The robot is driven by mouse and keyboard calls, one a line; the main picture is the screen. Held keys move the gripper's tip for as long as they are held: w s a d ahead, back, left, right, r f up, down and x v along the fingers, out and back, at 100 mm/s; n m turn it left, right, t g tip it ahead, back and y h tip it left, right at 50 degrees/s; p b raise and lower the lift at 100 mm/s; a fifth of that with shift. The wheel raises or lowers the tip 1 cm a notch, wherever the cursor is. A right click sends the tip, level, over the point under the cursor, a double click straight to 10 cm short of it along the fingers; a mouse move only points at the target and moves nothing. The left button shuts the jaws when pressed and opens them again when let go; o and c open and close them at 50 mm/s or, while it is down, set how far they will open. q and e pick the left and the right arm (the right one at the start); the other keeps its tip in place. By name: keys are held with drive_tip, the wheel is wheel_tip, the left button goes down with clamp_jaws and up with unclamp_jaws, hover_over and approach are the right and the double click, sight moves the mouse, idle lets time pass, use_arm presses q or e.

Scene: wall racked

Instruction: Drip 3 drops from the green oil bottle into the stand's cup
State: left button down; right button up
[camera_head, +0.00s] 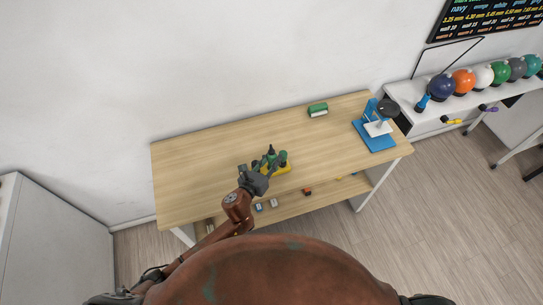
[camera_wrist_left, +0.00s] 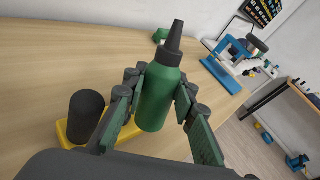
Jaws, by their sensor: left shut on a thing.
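The green oil bottle (camera_wrist_left: 156,98) has a dark pointed nozzle and stands about upright between the fingers of my left gripper (camera_wrist_left: 155,105), which is shut on it. In the head view my left gripper (camera_head: 267,164) is over the front middle of the table, at a yellow tray (camera_head: 279,170). The blue stand (camera_head: 374,137) with a white platform and a dark round top is at the table's right end. Its cup cannot be made out clearly. My right gripper is out of view.
A dark cylinder (camera_wrist_left: 86,112) stands in the yellow tray beside the held bottle. A green block (camera_head: 318,110) lies near the table's back edge. The wooden table top (camera_head: 205,165) is largely clear. A white rack (camera_head: 415,98) with coloured balls is at the right.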

use_arm(q)
drive_tip(key=f+p, duration=0.1)
drive_tip(key=s+f+n+g+p, duration=0.1)
drive_tip(key=p, duration=0.1)
drive_tip(key=s+f+g+p, duration=0.1)
drive_tip(key=shift+d+f+n, duration=0.1)
drive_tip(key=shift+d+n, duration=0.15)
drive_tip(key=shift+n, duration=0.15)
drive_tip(key=f+g+p, duration=0.1)
drive_tip(key=s+f+n+g+p, duration=0.1)
drive_tip(key=f+p, duration=0.1)
drive_tip(key=shift+d+g, duration=0.2)
drive_tip(key=shift+g, duration=0.2)
drive_tip(key=shift+f, duration=0.1)
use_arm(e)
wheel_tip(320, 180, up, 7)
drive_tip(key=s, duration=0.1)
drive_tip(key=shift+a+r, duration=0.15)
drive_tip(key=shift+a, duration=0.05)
use_arm(q)
drive_tip(key=shift+s, duration=0.1)
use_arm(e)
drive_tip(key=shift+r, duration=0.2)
use_arm(q)
drive_tip(key=shift+n+p, duration=0.3)
drive_tip(key=shift+p, duration=0.15)
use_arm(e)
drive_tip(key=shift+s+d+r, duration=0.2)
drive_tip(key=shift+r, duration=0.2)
